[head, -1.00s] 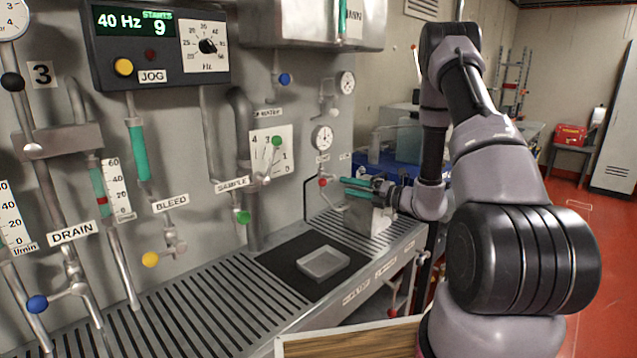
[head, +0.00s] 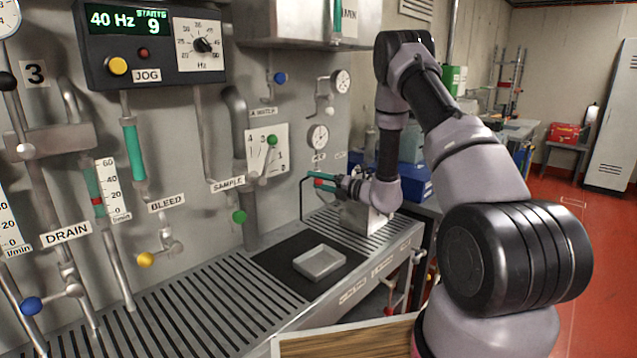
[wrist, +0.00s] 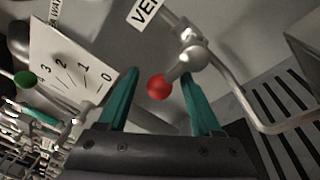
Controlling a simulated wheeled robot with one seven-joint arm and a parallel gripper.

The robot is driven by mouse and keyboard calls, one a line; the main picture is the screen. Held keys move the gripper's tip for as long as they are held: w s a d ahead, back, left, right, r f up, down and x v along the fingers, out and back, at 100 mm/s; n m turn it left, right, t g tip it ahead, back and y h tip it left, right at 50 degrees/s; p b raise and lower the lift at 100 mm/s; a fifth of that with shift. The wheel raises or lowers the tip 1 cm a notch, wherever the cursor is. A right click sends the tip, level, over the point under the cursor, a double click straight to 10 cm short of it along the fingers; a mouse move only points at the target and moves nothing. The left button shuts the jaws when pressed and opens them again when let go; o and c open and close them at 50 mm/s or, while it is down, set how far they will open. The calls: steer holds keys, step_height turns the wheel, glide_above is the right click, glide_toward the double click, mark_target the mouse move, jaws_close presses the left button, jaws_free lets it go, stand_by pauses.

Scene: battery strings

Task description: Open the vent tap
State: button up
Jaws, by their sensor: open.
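The vent tap is a metal valve (wrist: 194,56) with a lever ending in a red ball knob (wrist: 158,87), under a label (wrist: 143,12) reading "VE…" in the wrist view. My gripper (wrist: 158,74) is open, its two teal fingers on either side of the red knob with gaps visible. The tap body is mostly hidden there. I cannot tell the knob's exact depth between the fingers.
A bent metal pipe (wrist: 240,88) runs from the valve, close to the right finger in the wrist view. A numbered scale plate (wrist: 70,65) and a green knob (wrist: 26,80) are left. Below are a slatted bench (head: 175,300) and a shallow grey tray (head: 320,262).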

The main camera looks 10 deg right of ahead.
steer(key=shift+c, duration=0.3)
jaws_close()
steer(key=shift+f, duration=0.1)
steer(key=n, duration=0.1)
steer(key=f+n, duration=0.1)
steer(key=n, duration=0.2)
steer(key=shift+d+f+h, duration=0.15)
steer(key=shift+f+h, duration=0.2)
steer(key=shift+h, duration=0.05)
steer(key=shift+w+d+f+n+t+h, duration=0.1)
steer(key=shift+w+d+f+n+h, duration=0.45)
steer(key=shift+n, duration=1.4)
steer(key=shift+w+d+f+n+t+h, duration=0.1)
steer(key=shift+w+d+f+n+h, duration=0.4)
steer(key=shift+n, duration=1.5)
steer(key=shift+w+d+f+n+t+h, duration=0.1)
steer(key=shift+w+d+f+n+h, duration=0.4)
steer(key=shift+n, duration=1.45)
steer(key=shift+s+d, duration=0.15)
steer(key=shift+d, duration=0.15)
